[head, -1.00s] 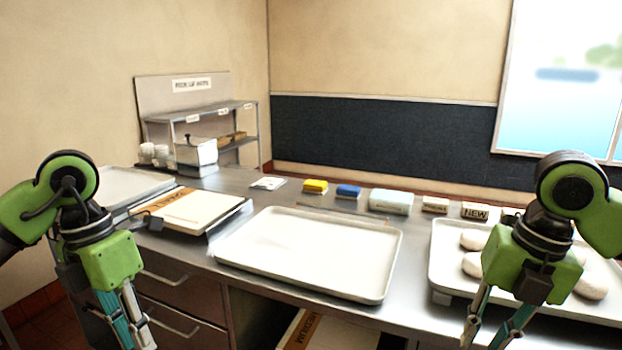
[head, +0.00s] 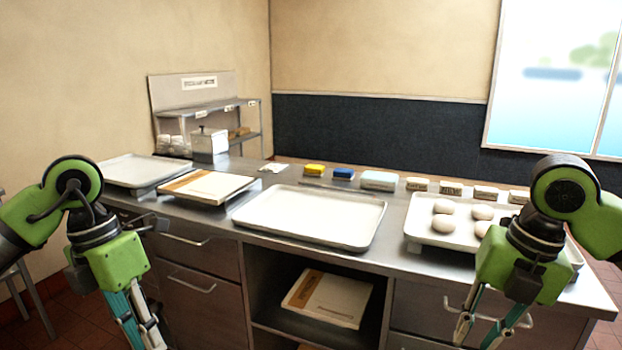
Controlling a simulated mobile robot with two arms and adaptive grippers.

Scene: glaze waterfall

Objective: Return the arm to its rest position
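My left arm comes in from the left, and its gripper (head: 139,325) hangs down in front of the counter's left part. Its fingers look close together, but their tips run off the bottom edge, so I cannot tell how far apart they are. My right gripper (head: 485,325) hangs down at the right, in front of the counter. Its fingers are spread, with nothing visible between them; their tips are partly cut off. Both grippers appear clear of the counter (head: 400,258) and hold nothing that I can see.
A white tray (head: 300,228) lies mid-counter. A right tray (head: 425,232) bears several pale round lumps (head: 482,212). A board (head: 205,186), another tray (head: 140,172) and a small shelf rack (head: 205,108) stand left. Blocks line the back. An open compartment below holds a box (head: 328,298).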

